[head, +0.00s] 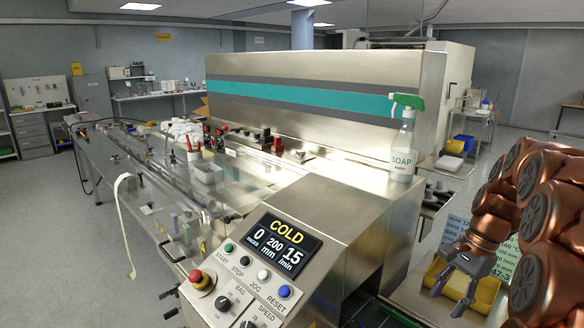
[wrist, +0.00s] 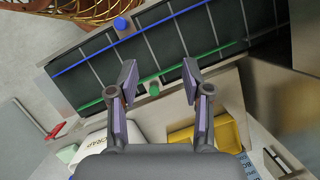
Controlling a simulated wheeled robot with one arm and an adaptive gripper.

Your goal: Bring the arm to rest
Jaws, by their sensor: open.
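My gripper (head: 452,298) is at the lower right of the head view, at the end of my copper-coloured arm. Its two fingers are spread apart and nothing is between them. In the wrist view my gripper (wrist: 158,78) shows the same wide gap, with its fingertips over a dark conveyor (wrist: 185,42) with blue and green edge lines. In the head view a yellow bin (head: 484,293) lies behind and below the fingers. The yellow bin (wrist: 226,133) is partly hidden by the right finger in the wrist view.
The steel wrapper (head: 330,220) fills the middle, its display (head: 286,245) reading COLD. A soap bottle (head: 403,150) stands on it. A wicker basket (wrist: 80,10) and a white lettered object (wrist: 98,143) show in the wrist view. Open floor (head: 40,230) lies at the left.

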